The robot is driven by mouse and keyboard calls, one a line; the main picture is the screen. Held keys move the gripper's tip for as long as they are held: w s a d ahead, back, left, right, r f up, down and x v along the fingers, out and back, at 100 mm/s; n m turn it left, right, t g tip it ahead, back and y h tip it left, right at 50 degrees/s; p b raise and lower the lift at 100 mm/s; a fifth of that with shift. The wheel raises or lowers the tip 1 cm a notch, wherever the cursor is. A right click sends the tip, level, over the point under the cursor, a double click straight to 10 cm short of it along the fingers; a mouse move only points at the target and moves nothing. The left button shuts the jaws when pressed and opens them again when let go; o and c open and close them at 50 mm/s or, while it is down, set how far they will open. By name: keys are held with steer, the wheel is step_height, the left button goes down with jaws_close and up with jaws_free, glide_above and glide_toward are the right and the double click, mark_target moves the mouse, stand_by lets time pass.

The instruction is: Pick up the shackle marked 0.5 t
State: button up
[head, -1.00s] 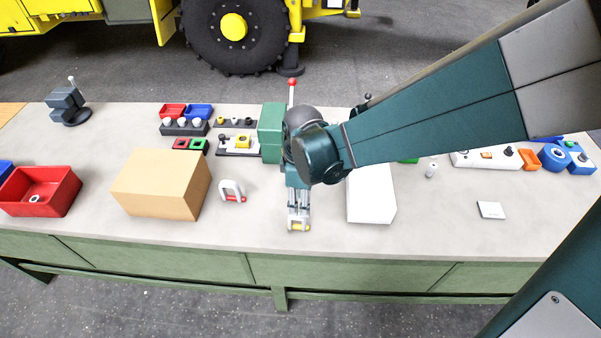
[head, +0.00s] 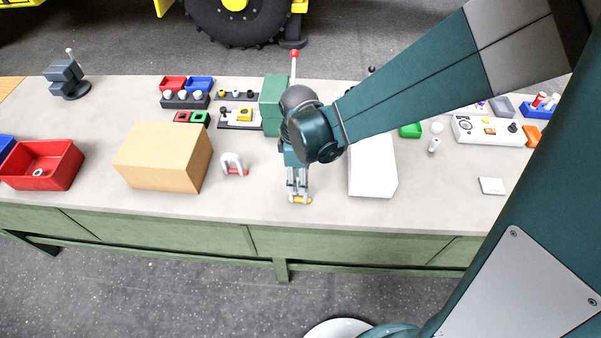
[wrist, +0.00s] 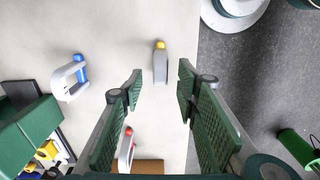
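A shackle with a yellow pin end (head: 301,200) is near the bench's front edge, mostly hidden by my gripper in the head view. In the wrist view this grey shackle (wrist: 160,66) shows edge-on, in the gap between my fingers. My gripper (wrist: 160,80) is open; the fingers stand on either side of the shackle with space visible on both sides. A pale shackle with a red pin (head: 234,166) stands left of my gripper; it also shows in the wrist view (wrist: 126,150). A shackle with a blue pin (wrist: 70,78) appears in the wrist view. No load marking is legible.
A cardboard box (head: 165,155) and red bin (head: 42,163) are on the left. A white block (head: 372,165) stands just right of my gripper, with a small white plate (head: 491,186) farther right. A green block (head: 273,105) stands behind. The bench's front edge is close.

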mark_target(305, 200)
steer(key=shift+f, duration=0.2)
steer(key=shift+f, duration=0.1)
steer(key=shift+f+b, duration=0.45)
steer(key=shift+f, duration=2.05)
steer(key=shift+c, duration=0.6)
jaws_close()
